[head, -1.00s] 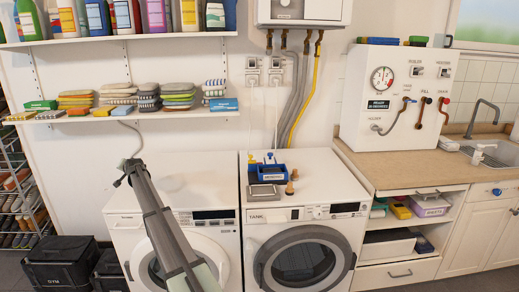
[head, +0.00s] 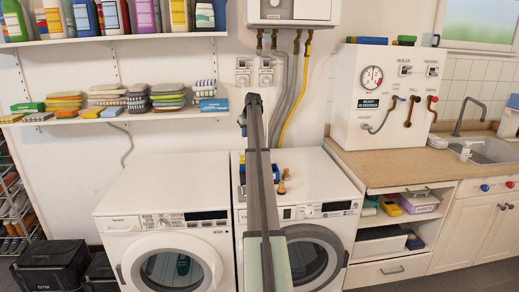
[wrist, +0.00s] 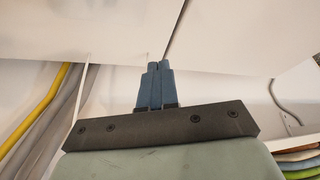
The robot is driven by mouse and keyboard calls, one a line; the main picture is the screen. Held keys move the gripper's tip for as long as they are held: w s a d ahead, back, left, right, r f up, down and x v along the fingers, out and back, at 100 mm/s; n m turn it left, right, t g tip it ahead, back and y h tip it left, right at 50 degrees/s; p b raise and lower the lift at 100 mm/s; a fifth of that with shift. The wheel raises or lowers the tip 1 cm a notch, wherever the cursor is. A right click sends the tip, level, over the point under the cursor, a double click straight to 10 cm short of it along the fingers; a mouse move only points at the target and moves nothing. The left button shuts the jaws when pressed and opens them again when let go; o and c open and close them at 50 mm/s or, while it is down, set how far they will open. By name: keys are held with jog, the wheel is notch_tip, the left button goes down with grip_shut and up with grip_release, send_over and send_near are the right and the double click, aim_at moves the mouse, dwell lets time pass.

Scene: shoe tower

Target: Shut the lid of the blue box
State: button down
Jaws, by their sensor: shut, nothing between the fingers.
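The blue box (head: 242,169) is on top of the right washing machine. My arm crosses in front of it in the head view, so only bits of blue show and its lid cannot be made out. My gripper (head: 242,121) is above the back of the machines, higher in the picture than the box and apart from it. In the wrist view my gripper (wrist: 154,70) has its two blue fingers shut together with nothing between them. The box does not show in the wrist view.
Wooden pegs (head: 283,182) stand right of the box. The left washing machine (head: 165,185) has a bare top. A shelf (head: 135,119) with folded cloths is at left, pipes (head: 298,85) run behind, and a gauge panel (head: 382,100) stands on the counter at right.

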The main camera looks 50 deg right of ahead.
jog(key=s+d+r, duration=0.2)
jog(key=s+d, duration=0.2)
jog(key=s, duration=0.2)
jog(key=shift+n+g+y, duration=0.3)
jog(key=shift+n, duration=0.1)
jog(key=x, duration=1)
jog(key=shift+w+d+f, duration=0.15)
jog(key=shift+w+d, duration=0.05)
jog(key=shift+w, duration=0.05)
jog(key=s, duration=0.1)
jog(key=s+a, duration=0.1)
jog(key=shift+s+f, duration=0.1)
jog(key=shift+s, duration=0.3)
jog(key=shift+s+a+f, duration=0.15)
jog(key=shift+s, duration=0.4)
jog(key=shift+a, duration=0.1)
jog(key=s+a, duration=0.8)
jog(key=shift+s+a, duration=0.35)
jog(key=shift+s, duration=0.05)
jog(key=shift+w+d, duration=0.25)
jog(key=shift+d, duration=0.05)
jog(key=shift+w, duration=0.1)
